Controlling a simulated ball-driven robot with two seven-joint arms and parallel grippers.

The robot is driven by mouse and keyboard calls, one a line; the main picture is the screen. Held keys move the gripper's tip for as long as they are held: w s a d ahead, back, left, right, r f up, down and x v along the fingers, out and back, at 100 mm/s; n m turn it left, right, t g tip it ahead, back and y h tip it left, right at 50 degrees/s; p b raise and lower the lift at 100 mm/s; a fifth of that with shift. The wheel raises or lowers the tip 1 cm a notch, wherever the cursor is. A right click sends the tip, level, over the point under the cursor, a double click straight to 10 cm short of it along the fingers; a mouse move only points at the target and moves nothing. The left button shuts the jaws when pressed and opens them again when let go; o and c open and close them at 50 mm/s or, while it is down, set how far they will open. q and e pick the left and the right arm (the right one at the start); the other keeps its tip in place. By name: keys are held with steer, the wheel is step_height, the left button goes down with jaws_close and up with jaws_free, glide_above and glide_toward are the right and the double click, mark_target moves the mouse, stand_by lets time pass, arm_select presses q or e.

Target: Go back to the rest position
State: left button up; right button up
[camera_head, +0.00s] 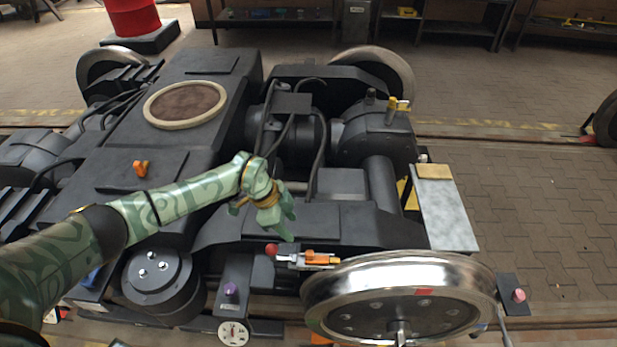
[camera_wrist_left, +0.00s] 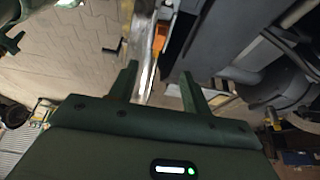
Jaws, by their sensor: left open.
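My left arm comes in from the left in the head view and reaches over the black tram bogie (camera_head: 330,218). My left gripper (camera_head: 283,222) hangs above the bogie's near side frame, behind the orange and silver part with a red knob. In the left wrist view, the two dark green fingers of the left gripper (camera_wrist_left: 160,80) stand apart, with nothing held between them. An orange piece (camera_wrist_left: 160,38) and a bright metal edge show beyond the fingers.
The shiny wheel (camera_head: 400,295) is at the near right of the bogie. A grey plate (camera_head: 446,215) stands at the bogie's right end. An orange-handled part (camera_head: 316,258) sits close to the left gripper. Shelves (camera_head: 460,25) line the back. Paved floor (camera_head: 560,210) at right is mostly clear.

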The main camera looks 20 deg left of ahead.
arm_select(q)
steer(key=s+d+f+n+t+h, duration=0.2)
steer(key=s+d+f+t+h, duration=0.25)
steer(key=d+f+h, duration=0.35)
steer(key=s+a+f+n+t+y, duration=0.3)
steer(key=s+a+f+n+y, duration=0.4)
steer(key=s+f, duration=0.7)
steer(key=s+a+f+g+y, duration=0.1)
steer(key=s+f+g, duration=0.1)
steer(key=s, duration=0.9)
steer(key=s+a+f+n+g+y, duration=0.1)
steer(key=s+f, duration=0.4)
steer(key=s, duration=0.6)
steer(key=s+a+f+n+g+y, duration=0.1)
steer(key=s+a+f+g+y, duration=0.2)
steer(key=s, duration=0.7)
steer(key=shift+s+f+g, duration=0.4)
steer(key=shift+f+g, duration=0.1)
steer(key=shift+g, duration=0.75)
